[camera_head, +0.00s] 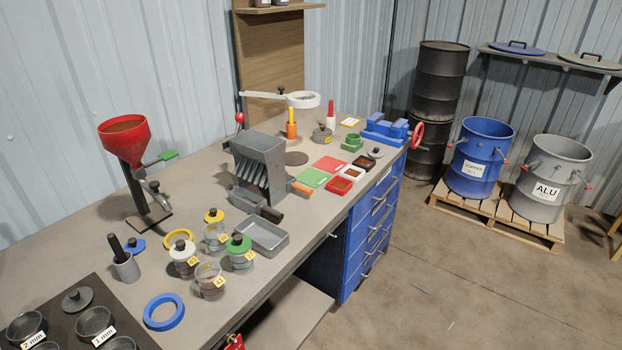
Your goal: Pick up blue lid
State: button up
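A large flat blue lid (530,51) with a dark handle lies on the wall shelf at the upper right, above the blue drum (476,160). A small blue lid (139,243) with a dark knob lies on the workbench at the left, beside a grey cup holding a black-handled tool (125,268). The picture does not tell which of the two the task means. My gripper is not in view.
A grey lid (588,63) lies on the shelf (555,60) beside the large blue lid. The blue drum and a grey ALU drum (549,180) stand on pallets below. Black barrels (440,85) stand left of them. Jars, a red funnel (124,138) and trays crowd the bench. Open floor lies at lower right.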

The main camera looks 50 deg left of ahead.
aim_at(135, 246)
jog(key=i, duration=0.8)
jog(key=u, duration=3.65)
jog(key=i, duration=1.5)
jog(key=z, duration=0.05)
